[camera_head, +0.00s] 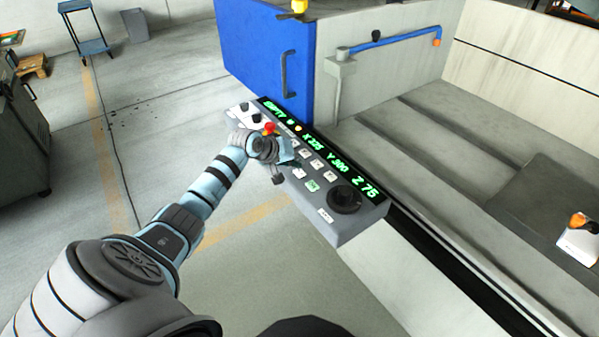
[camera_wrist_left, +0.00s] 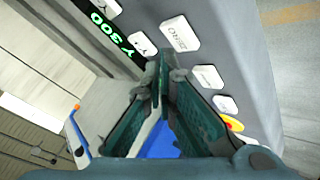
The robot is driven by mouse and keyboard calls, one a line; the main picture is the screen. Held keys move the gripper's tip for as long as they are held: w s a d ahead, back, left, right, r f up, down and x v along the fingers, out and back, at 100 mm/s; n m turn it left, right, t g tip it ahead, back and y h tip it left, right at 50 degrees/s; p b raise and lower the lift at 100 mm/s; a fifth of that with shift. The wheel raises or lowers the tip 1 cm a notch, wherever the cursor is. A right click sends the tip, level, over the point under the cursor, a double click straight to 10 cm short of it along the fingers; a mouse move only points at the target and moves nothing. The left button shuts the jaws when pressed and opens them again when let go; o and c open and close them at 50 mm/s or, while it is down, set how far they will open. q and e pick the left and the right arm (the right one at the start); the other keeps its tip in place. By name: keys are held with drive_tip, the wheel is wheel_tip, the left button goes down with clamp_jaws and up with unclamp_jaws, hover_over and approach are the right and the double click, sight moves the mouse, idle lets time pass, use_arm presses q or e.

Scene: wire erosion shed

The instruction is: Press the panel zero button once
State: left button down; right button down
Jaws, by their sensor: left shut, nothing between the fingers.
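The grey control panel (camera_head: 352,228) has a green-lit display (camera_head: 335,166) reading X 325, Y 300 and Z 75, with rows of pale buttons below it. In the left wrist view the zero button (camera_wrist_left: 180,33) is a white rectangular key marked ZERO. My left gripper (camera_head: 286,156) is over the button area of the panel and hides some keys. In the left wrist view its teal fingers (camera_wrist_left: 162,68) are together and empty, with their tips close to the zero button. I cannot tell whether they touch the panel.
A red knob (camera_head: 269,128) stands beside my gripper, and a black dial (camera_head: 344,198) sits at the panel's near end. A blue door (camera_head: 262,50) with a handle rises behind the panel. The machine's grey tank (camera_head: 430,140) lies to the right.

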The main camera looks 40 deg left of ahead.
sight(297, 171)
use_arm(q)
drive_tip(key=shift+f, duration=0.1)
idle(0.4)
drive_tip(key=shift+f, duration=0.3)
drive_tip(key=shift+f, duration=0.4)
idle(0.7)
drive_tip(key=shift+r+p, duration=0.85)
drive_tip(key=shift+p, duration=0.15)
wheel_tip(297, 171, up, 5)
drive_tip(key=p, duration=0.5)
drive_tip(key=shift+r+p, duration=0.1)
drive_tip(key=shift+p, duration=0.2)
